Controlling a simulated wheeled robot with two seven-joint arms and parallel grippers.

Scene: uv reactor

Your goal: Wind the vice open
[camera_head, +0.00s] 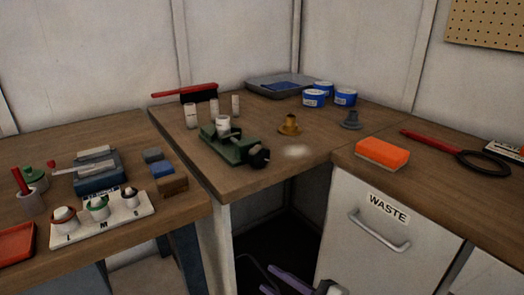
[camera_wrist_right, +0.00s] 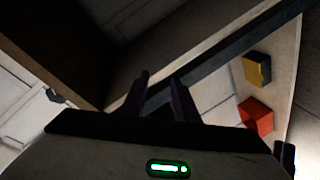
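The green vice (camera_head: 232,149) stands on the wooden corner bench, left of its middle. Its black winding knob (camera_head: 259,158) points toward the front edge. A white cylinder (camera_head: 223,124) stands at the vice's jaws; I cannot tell whether it is clamped. My right gripper (camera_head: 279,283) has purple fingers and is low at the bottom edge of the head view, below bench height and away from the vice. In the right wrist view its two dark fingers (camera_wrist_right: 160,78) are apart with nothing between them. My left gripper is in neither view.
Several white cylinders stand behind the vice, near a red-handled brush (camera_head: 185,91). A brass flanged piece (camera_head: 290,125) and a grey one (camera_head: 351,121) stand right of it. An orange sponge (camera_head: 382,153) lies above the WASTE drawer (camera_head: 370,235). The bench overhangs a dark opening beside my right gripper.

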